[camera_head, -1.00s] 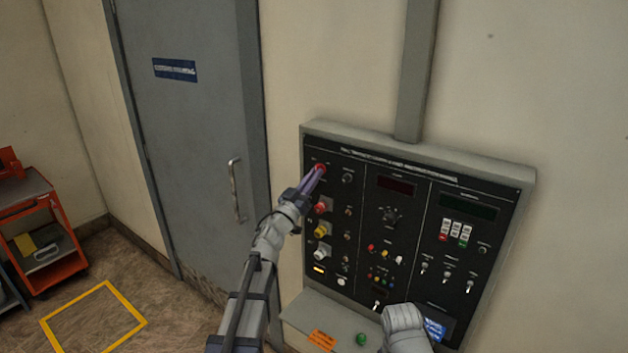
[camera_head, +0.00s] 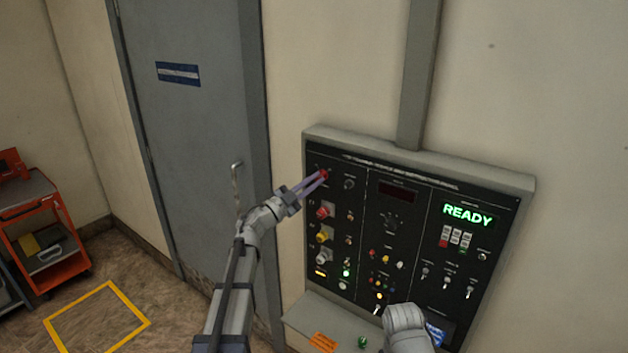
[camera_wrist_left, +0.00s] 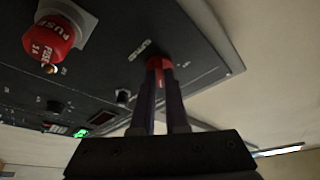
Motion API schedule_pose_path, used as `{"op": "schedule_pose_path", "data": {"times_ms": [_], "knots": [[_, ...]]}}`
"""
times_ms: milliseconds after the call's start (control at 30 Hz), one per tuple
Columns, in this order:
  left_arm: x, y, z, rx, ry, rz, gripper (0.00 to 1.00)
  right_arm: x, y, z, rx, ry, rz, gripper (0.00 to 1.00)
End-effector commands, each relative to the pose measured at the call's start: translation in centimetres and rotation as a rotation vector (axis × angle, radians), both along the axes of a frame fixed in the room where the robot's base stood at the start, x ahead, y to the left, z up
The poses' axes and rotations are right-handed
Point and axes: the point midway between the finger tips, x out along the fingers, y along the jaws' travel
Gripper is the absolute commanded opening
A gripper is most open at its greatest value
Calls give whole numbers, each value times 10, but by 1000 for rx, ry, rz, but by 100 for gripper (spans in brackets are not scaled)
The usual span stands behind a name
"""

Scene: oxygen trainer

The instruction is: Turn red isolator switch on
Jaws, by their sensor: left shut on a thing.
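The red isolator switch (camera_head: 323,174) is at the top left of the black control panel (camera_head: 375,270). My left gripper (camera_head: 318,179) reaches it from the left and is shut on it. In the left wrist view the two fingers lie either side of the red switch (camera_wrist_left: 158,63), which is partly hidden between them. The panel display (camera_head: 468,215) reads READY in green, and a green lamp (camera_head: 346,272) is lit at the lower left. My right arm shows at the bottom of the head view, but its gripper jaws cannot be made out.
Red, yellow and white knobs sit below the switch; a red fuse knob (camera_wrist_left: 50,38) is large in the left wrist view. A grey ledge (camera_head: 300,312) juts out under the panel. A grey door (camera_head: 190,120) and an orange trolley (camera_head: 50,270) stand left.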

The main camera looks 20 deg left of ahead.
Motion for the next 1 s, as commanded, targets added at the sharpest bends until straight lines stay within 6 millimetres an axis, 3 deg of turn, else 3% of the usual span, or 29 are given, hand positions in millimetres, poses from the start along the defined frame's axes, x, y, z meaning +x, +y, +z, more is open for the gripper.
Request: {"op": "schedule_pose_path", "data": {"times_ms": [800, 833, 1000], "knots": [[1, 2, 1, 87, -36, 2, 0, 0, 0, 6, 0, 0, -1, 0], [1, 2, 1, 87, -36, 2, 15, 0, 0, 6, 0, 0, -1, 0], [1, 1, 1, 89, -35, 1, 34, 0, 0, 6, 0, 0, -1, 0]]}}
